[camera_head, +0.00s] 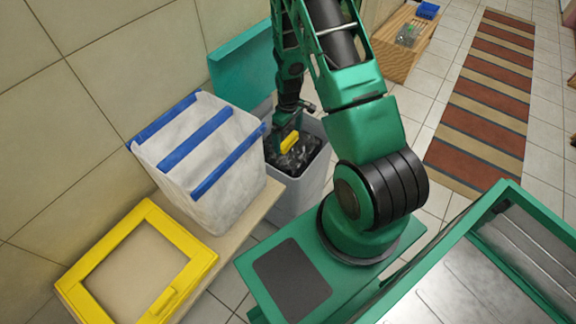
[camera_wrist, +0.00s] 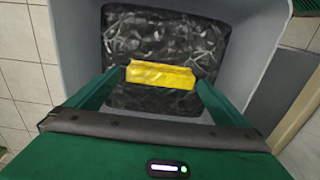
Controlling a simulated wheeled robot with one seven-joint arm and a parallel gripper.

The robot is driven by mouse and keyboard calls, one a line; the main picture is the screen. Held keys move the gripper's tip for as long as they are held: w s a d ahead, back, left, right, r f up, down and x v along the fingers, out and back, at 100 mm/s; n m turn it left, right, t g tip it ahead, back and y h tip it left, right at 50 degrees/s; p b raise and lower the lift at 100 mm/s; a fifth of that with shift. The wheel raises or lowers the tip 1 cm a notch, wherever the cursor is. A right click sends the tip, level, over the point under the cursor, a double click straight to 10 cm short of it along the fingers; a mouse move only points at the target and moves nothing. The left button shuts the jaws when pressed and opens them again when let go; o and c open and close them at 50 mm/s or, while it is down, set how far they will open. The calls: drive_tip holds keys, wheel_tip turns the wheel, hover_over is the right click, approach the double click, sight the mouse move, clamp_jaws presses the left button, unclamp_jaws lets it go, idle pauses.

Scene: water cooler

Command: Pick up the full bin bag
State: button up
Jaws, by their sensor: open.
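The full bin bag (camera_head: 300,162) is black and glossy and sits inside a grey bin (camera_head: 313,187). A yellow strip (camera_head: 289,141) stands up at the top of the bag. In the wrist view the bag (camera_wrist: 140,40) fills the bin, and the yellow strip (camera_wrist: 160,75) lies across its middle. My gripper (camera_wrist: 163,78) is open, with one finger near each end of the yellow strip. In the head view my gripper (camera_head: 285,128) reaches down into the bin's mouth from above. I cannot tell whether the fingers touch the strip.
A teal panel (camera_head: 240,72) stands behind the bin against the wall. A white bag with blue stripes (camera_head: 225,185) and a yellow frame (camera_head: 185,265) lie to the left on a low bench. A wooden box (camera_head: 390,60) and a striped rug (camera_head: 490,95) are further back.

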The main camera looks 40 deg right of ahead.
drive_tip(key=shift+f, duration=0.45)
drive_tip(key=c, duration=2)
drive_tip(key=shift+r, duration=0.1)
